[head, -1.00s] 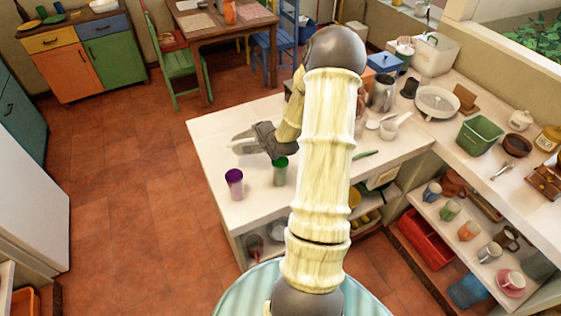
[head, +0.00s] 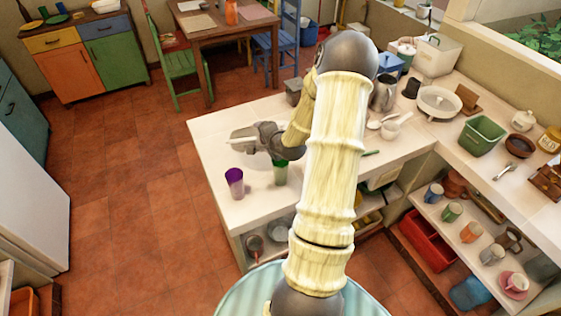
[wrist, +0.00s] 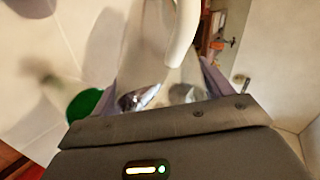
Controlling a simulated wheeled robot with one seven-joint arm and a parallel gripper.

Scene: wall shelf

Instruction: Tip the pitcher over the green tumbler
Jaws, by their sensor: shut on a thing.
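The green tumbler (head: 280,174) stands upright near the front of the white counter, just below my gripper in the head view. Its green rim shows at the lower left of the wrist view (wrist: 86,104). My gripper (head: 262,137) is shut on a pale, see-through pitcher (head: 240,144) and holds it beyond the green tumbler. In the wrist view the pitcher's white curved handle (wrist: 184,36) rises in front of my gripper. The wrist and fingers hide part of the pitcher, so its exact tilt and contents are unclear.
A purple tumbler (head: 235,182) stands upright left of the green one, near the counter's edge. A metal jug (head: 384,94), a white bowl (head: 438,102) and a green bin (head: 478,136) stand to the right. The counter's far left corner is clear.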

